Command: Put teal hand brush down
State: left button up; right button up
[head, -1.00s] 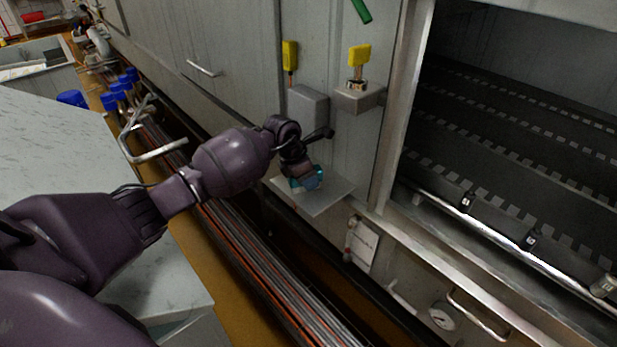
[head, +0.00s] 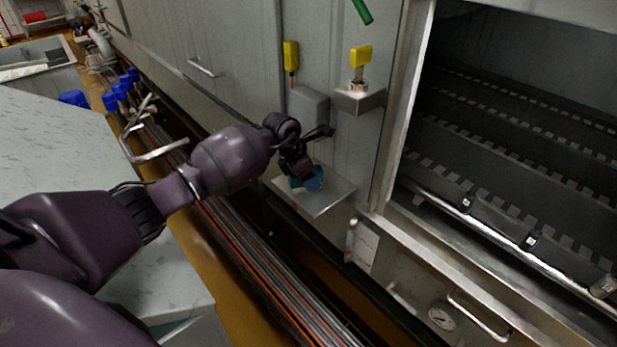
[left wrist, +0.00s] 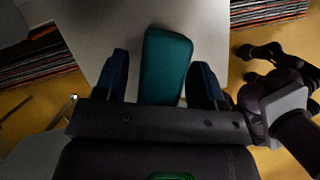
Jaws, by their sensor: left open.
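The teal hand brush (left wrist: 167,62) lies on a small grey shelf (left wrist: 208,35) in the left wrist view. In the head view the shelf (head: 322,201) juts from the wall panel, and a bit of teal (head: 296,183) shows below my gripper. My left gripper (left wrist: 163,80) is open, with one blue finger on each side of the brush; a gap shows on both sides. In the head view my left gripper (head: 312,181) is low over the shelf and hides most of the brush. My right gripper is not clearly seen.
A grey box (head: 308,106) and a bracket with a yellow-topped tool (head: 360,57) are on the wall above the shelf. A yellow tool (head: 290,58) hangs to the left. Pipes (head: 262,270) run below. The dark opening (head: 510,120) lies to the right.

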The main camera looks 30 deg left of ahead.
pick_arm(q)
jog(key=p+v, duration=0.1)
jog(key=v, duration=1)
jog(key=shift+s+r+p, duration=0.15)
jog(key=shift+p, duration=0.15)
